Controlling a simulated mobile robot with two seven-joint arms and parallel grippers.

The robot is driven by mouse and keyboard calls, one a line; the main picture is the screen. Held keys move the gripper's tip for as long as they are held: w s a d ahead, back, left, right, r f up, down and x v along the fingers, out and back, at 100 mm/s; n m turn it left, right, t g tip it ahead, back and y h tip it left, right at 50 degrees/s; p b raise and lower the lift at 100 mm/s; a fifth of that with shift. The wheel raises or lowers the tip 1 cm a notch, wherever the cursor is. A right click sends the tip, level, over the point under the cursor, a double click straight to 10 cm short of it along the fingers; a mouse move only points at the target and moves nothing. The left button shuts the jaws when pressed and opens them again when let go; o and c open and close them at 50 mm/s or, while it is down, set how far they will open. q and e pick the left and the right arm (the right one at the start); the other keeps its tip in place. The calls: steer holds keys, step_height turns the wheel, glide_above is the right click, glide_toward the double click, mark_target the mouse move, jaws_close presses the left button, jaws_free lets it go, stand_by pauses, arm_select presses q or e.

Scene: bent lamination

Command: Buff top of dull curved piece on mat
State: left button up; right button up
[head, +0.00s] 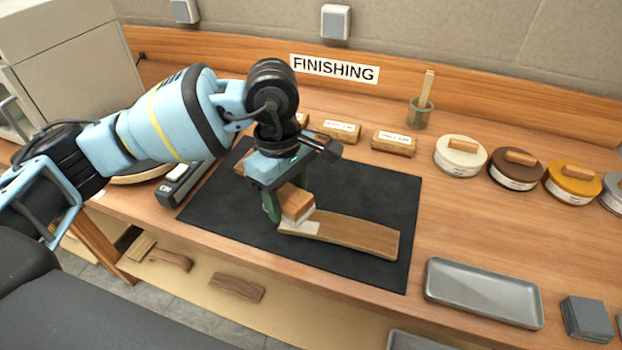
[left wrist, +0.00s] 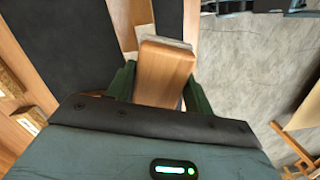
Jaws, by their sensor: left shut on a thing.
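The curved wooden piece (head: 355,234) lies on the black mat (head: 390,190), its brown surface dull and its right part clear. My left gripper (head: 288,205) is shut on a wooden block (head: 297,203) with a pale pad underneath. My right gripper is not in view.
Several labelled wooden blocks (head: 393,142) stand behind the mat. Round tins (head: 460,158) line the right side. A grey tray (head: 483,292) and a stack of grey pads (head: 587,319) are at the front right. A dark device (head: 187,180) is at the mat's left.

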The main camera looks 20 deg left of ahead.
arm_select(q)
steer(key=n, duration=0.1)
steer(key=w+d+n, duration=0.1)
steer(key=n, duration=0.1)
steer(key=w+d+r+n+b, duration=0.1)
steer(key=n, duration=0.1)
steer(key=shift+h, duration=0.3)
steer(key=shift+w+d+r+n+t, duration=0.2)
steer(key=shift+d+r+n, duration=0.05)
steer(key=shift+n, duration=0.55)
steer(key=shift+w+d+r+n+t, duration=0.2)
steer(key=shift+r+n, duration=0.05)
steer(key=shift+n, duration=0.55)
